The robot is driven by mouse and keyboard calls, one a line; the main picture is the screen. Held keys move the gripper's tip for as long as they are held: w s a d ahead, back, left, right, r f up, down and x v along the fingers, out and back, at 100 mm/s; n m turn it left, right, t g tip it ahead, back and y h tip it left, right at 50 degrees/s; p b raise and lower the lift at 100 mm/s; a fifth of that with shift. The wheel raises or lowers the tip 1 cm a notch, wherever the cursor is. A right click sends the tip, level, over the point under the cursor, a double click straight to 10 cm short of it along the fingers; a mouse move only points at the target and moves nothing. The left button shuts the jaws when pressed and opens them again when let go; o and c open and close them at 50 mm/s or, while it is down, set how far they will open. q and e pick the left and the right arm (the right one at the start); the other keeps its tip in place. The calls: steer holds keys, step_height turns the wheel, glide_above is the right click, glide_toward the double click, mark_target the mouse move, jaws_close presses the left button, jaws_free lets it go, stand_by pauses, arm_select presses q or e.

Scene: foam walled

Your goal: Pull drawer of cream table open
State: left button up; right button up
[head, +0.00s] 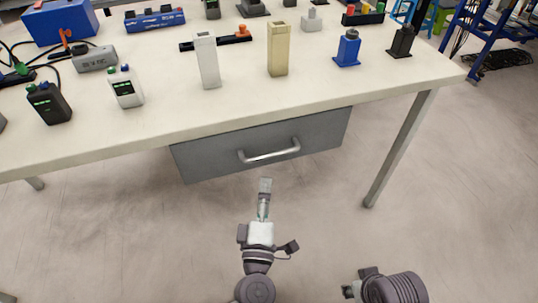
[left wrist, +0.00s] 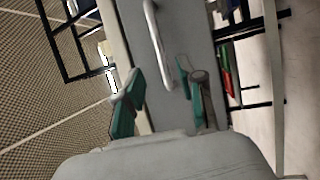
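The cream table (head: 180,122) fills the upper part of the head view. Its grey drawer (head: 205,160) hangs under the front edge and looks shut. A silver bar handle (head: 270,154) is on the drawer front. My left gripper (head: 265,184) is just below and in front of the handle, apart from it. In the left wrist view the gripper (left wrist: 160,80) is open and empty, with green finger pads apart. The handle (left wrist: 156,38) lies ahead, roughly between the fingers, against the drawer front (left wrist: 190,25). My right gripper (head: 350,289) shows only partly at the bottom; its fingers are unclear.
Beige and white blocks, small dark and white devices and a blue box (head: 60,22) stand on the tabletop. A table leg (head: 398,150) stands right of the drawer. The floor in front of the drawer is clear. A blue metal frame (head: 490,30) is at the back right.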

mark_target(269, 154)
arm_select(q)
steer(key=x, duration=0.9)
steer(key=shift+w, duration=0.25)
jaws_close()
